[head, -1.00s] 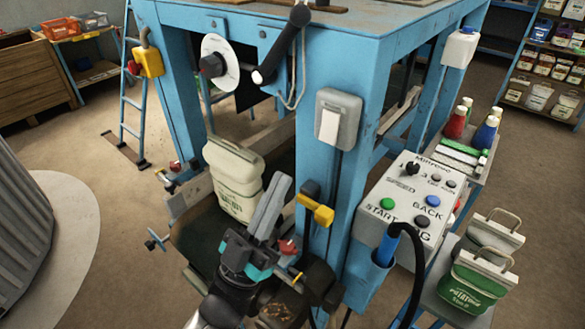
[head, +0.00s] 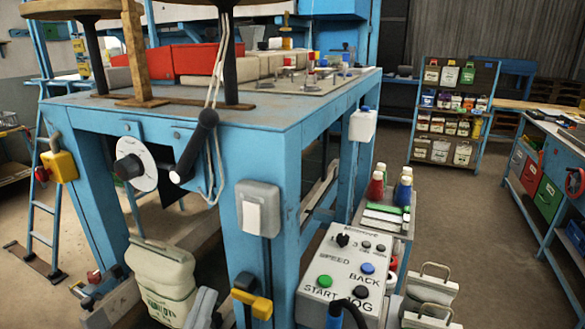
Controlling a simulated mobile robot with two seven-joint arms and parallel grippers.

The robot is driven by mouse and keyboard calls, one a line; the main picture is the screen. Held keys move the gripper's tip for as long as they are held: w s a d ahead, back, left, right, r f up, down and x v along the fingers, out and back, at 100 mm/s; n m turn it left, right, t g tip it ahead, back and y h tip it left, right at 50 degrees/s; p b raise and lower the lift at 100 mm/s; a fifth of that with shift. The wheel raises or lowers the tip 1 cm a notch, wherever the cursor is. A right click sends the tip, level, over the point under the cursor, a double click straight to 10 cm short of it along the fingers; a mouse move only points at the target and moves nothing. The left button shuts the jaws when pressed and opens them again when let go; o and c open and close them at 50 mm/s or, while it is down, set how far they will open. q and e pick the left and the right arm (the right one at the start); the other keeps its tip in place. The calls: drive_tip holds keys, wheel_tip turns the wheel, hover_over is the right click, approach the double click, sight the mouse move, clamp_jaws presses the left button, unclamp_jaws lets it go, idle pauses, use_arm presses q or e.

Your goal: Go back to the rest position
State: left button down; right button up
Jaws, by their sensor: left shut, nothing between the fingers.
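My left gripper (head: 204,304) shows only as grey fingers at the bottom edge of the head view. They are shut and empty, just right of a cream sack (head: 162,285) with green print. The sack stands upright under the blue machine frame (head: 245,225), its lower part cut off by the picture edge. I cannot tell whether the fingers touch it. The rest of my left arm is below the picture. My right gripper is not in view.
A control box (head: 340,275) with coloured buttons is right of the frame's front leg. A side shelf (head: 385,222) holds red and blue bottles. Open floor (head: 490,240) lies to the right, before a stocked rack (head: 450,115).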

use_arm(q)
wheel_tip(320, 180, down, 13)
drive_tip(key=w+n+g+y, duration=0.25)
drive_tip(key=g+y, duration=0.35)
drive_tip(key=g, duration=0.5)
drive_tip(key=s+a+f+m+g+y, duration=0.1)
drive_tip(key=s+f+g, duration=0.35)
drive_tip(key=s, duration=0.35)
drive_tip(key=s+a+f+g+y, duration=0.1)
drive_tip(key=s+f+g, duration=0.3)
drive_tip(key=s+g, duration=0.3)
wheel_tip(320, 180, down, 27)
drive_tip(key=s+b, duration=0.3)
drive_tip(key=b, duration=0.2)
drive_tip(key=s+a+f+g+b, duration=0.1)
drive_tip(key=s+f+b, duration=0.4)
drive_tip(key=s+f, duration=1)
wheel_tip(320, 180, down, 4)
drive_tip(key=shift+s+a+r+m+g, duration=0.1)
drive_tip(key=shift+s+a+m+g, duration=0.2)
drive_tip(key=shift+a, duration=0.45)
